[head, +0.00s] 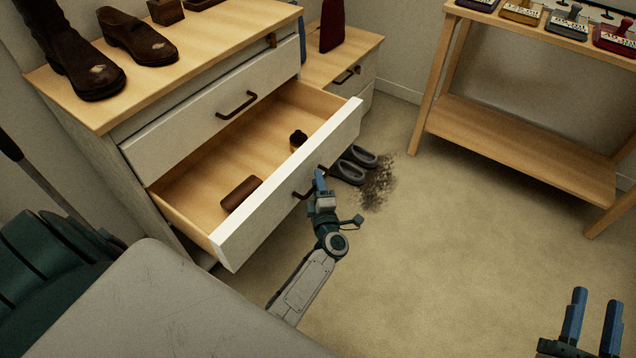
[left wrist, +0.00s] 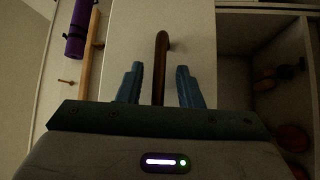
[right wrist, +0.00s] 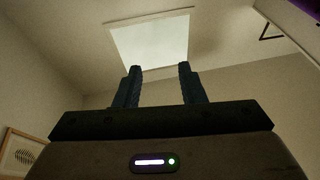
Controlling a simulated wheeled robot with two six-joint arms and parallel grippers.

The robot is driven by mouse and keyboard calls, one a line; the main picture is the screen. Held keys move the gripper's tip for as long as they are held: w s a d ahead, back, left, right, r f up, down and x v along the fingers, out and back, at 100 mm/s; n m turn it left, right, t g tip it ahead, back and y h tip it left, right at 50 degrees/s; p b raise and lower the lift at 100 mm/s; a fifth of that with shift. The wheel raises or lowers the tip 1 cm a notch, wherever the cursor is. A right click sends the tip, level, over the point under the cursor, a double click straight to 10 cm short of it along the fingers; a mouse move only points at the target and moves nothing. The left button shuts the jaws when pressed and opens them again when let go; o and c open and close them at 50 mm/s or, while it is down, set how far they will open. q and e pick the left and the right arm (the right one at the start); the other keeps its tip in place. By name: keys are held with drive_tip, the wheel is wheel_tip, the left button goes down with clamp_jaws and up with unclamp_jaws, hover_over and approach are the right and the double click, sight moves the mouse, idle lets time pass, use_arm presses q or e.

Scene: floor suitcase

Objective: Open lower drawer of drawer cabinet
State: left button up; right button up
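The drawer cabinet (head: 203,48) is white with a wooden top, at the left of the head view. Its lower drawer (head: 285,196) is pulled well out, with its inside showing. The drawer's dark handle (head: 302,192) is on the front panel. My left gripper (head: 320,186) is at this handle. In the left wrist view the handle (left wrist: 161,62) stands between the two blue fingers, with a gap on each side. The upper drawer (head: 218,112) looks shut. My right gripper (head: 596,304) is open and empty at the lower right, away from the cabinet.
Inside the drawer lie a brown roll (head: 241,193) and a small dark item (head: 298,140). Grey shoes (head: 349,170) and a dirt patch (head: 379,186) are on the floor beside the drawer. A wooden shelf table (head: 520,140) stands right. The floor between is clear.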

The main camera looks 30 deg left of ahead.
use_arm(q)
drive_tip(key=v, duration=1)
drive_tip(key=shift+s+d, duration=0.25)
drive_tip(key=shift+s, duration=0.05)
